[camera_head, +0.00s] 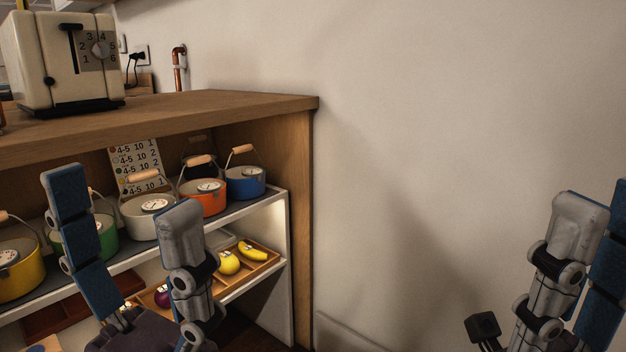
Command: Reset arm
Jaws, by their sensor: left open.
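My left gripper (122,195) is in the lower left, pointing up, with its two fingers spread wide apart. Nothing is between the fingers, and they stand in front of the shelf with the pots. My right gripper (598,215) is at the right edge in front of the bare wall. Its grey finger and blue-padded finger overlap in this view and the picture cuts it off, so its opening is unclear. I see no object in it.
A wooden counter (220,103) holds a cream toaster (66,62). Below, a white shelf (282,215) bears several pots, including a blue pot (246,184) and an orange pot (203,203). A wooden tray (268,266) holds toy fruit. The wall (450,100) is bare.

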